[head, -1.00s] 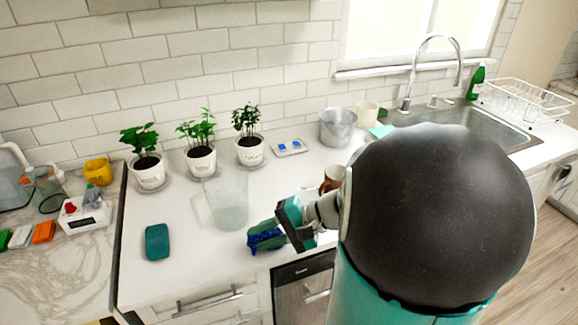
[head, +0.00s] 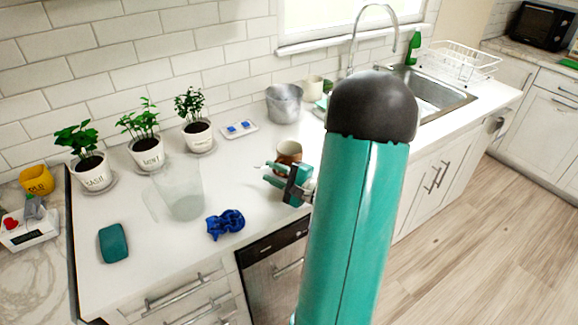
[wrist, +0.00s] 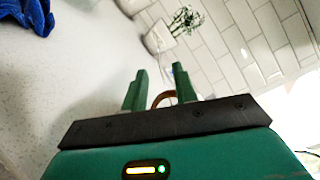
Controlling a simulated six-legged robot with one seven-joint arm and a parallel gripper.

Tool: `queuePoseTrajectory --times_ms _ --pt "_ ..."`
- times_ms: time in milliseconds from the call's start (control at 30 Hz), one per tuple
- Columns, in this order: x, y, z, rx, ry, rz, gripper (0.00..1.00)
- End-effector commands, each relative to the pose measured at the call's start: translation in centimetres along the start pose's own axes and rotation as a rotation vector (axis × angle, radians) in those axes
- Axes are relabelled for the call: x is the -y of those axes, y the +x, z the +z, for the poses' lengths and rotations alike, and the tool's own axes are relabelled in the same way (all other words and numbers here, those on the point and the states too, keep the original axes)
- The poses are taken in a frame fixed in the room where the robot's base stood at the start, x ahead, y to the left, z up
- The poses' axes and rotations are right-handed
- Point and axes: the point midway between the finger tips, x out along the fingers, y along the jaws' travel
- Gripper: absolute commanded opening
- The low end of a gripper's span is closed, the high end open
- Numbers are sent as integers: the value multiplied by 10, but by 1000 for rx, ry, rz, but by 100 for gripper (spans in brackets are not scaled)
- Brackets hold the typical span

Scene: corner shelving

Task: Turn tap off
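The tap (head: 352,45) is a tall, curved chrome spout behind the sink (head: 440,95), at the upper right of the head view. Its lower part is partly hidden by my arm. I cannot tell whether water runs or how its handle is set. My gripper (head: 268,174) is over the counter, left of my arm and well to the left of the tap. In the wrist view its two green fingers (wrist: 160,82) are apart with nothing held between them. A brown mug (head: 289,152) stands just behind the gripper; its curved handle (wrist: 163,96) shows beyond the fingers.
A crumpled blue cloth (head: 226,223) lies on the counter (head: 140,215) beside a clear jug (head: 182,195). A metal bucket (head: 285,104) and potted herbs (head: 143,150) line the wall. A green bottle (head: 413,48) and dish rack (head: 463,62) are by the sink. The floor (head: 460,235) is clear.

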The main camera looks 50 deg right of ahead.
Motion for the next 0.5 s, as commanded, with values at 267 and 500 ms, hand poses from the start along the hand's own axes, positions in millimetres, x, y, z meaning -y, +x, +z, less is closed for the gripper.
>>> queuePoseTrajectory --times_ms 267,500 --pt "0 23 -1 2 0 0 28" --pt "1 57 -3 2 0 1 28"
